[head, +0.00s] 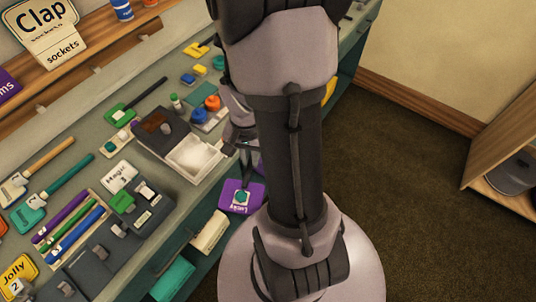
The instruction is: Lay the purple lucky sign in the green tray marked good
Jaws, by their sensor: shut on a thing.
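The purple lucky sign (233,208) has a teal patch and white lettering that reads upside down. It shows just beyond the front edge of the counter, left of my arm. My gripper (243,178) is above it in the picture and shut on it; my arm hides part of the gripper and the area to its right. I cannot make out a green tray marked good. A teal-green object (172,280) sits low at the counter's front, with no mark readable.
The counter (150,82) holds pens, brushes, small cards and a dark box with a white tray (194,158). A cream object (209,232) is low at the counter's front. Open carpet (410,190) lies to the right, with a wooden shelf (505,165) at the far right.

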